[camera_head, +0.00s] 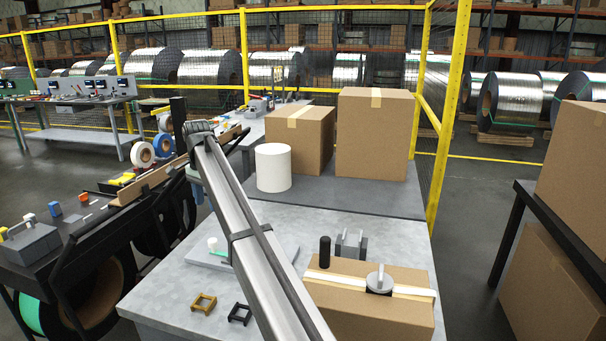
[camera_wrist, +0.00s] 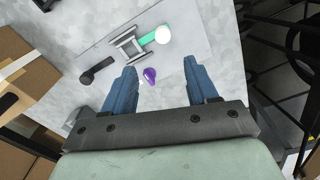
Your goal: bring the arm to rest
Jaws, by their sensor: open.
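My gripper (camera_wrist: 160,66) shows in the wrist view, with two blue fingers spread apart over the grey metal worktable (camera_head: 180,285). A small purple piece (camera_wrist: 150,75) lies in the gap between the fingers as seen in that view; I see no finger touching it. Beyond the fingertips are a white round piece (camera_wrist: 163,34) with a green strip (camera_wrist: 148,40), a grey metal bracket (camera_wrist: 127,43) and a black handle (camera_wrist: 97,70). In the head view I cannot make out the gripper; a long silver beam crosses the table.
Behind are a white roll (camera_head: 273,168) and two cartons (camera_head: 375,135). Yellow fence posts (camera_head: 452,110) stand beyond.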

